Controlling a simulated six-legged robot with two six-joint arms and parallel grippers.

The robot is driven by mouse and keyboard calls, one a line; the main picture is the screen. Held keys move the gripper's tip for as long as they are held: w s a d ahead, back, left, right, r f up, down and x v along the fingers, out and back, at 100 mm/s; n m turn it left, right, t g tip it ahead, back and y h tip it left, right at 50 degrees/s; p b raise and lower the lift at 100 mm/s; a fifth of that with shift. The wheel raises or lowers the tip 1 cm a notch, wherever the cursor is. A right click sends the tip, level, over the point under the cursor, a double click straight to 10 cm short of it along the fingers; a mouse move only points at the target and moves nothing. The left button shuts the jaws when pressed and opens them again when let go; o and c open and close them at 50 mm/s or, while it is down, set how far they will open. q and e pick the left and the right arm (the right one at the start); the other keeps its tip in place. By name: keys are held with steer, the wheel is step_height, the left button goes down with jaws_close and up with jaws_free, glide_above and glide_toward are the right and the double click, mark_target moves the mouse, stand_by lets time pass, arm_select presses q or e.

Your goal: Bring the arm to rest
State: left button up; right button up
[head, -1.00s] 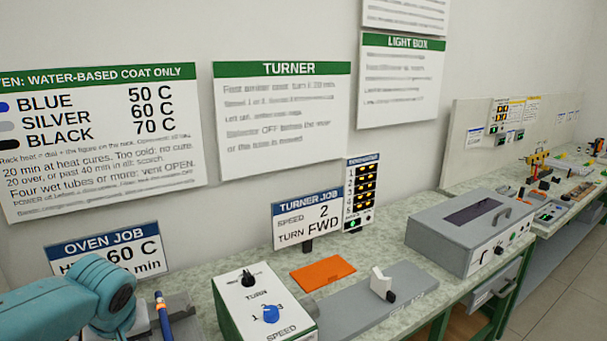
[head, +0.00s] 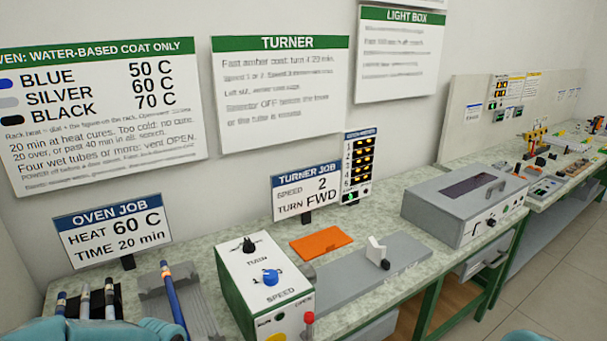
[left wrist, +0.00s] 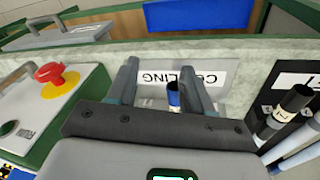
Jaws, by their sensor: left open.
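My left arm shows only as a teal link at the bottom left edge of the head view; its gripper is out of that frame. In the left wrist view my left gripper (left wrist: 160,80) is open, its two dark fingers apart with nothing clamped. A tube with a blue band and dark end (left wrist: 173,97) shows between the fingers, in front of a white label partly hidden by them. In the head view a blue tube (head: 173,300) leans in a grey grooved rack (head: 203,312). My right gripper is not in view.
Several dark-ended tubes (head: 84,300) stand at the left. An orange plate (head: 321,243), a grey plate with a white bracket (head: 376,250) and a grey light box (head: 465,205) lie farther right.

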arm_select(q)
steer(key=s+d+f+g+h+b, duration=0.1)
steer(key=s+d+f+b, duration=0.2)
steer(key=s+f, duration=0.6)
steer(key=s+d+f+h+b, duration=0.1)
steer(key=s+d+f+b, duration=0.2)
steer(key=s+f, duration=0.7)
step_height(320, 180, down, 5)
steer(key=d, duration=0.2)
steer(key=shift+s+d+m+g+h, duration=0.15)
steer(key=shift+d+m+g+h, duration=0.15)
steer(key=shift+d+g, duration=0.1)
steer(key=shift+r, duration=0.2)
steer(key=shift+c, duration=0.8)
steer(key=shift+f, duration=0.1)
steer(key=shift+a, duration=0.15)
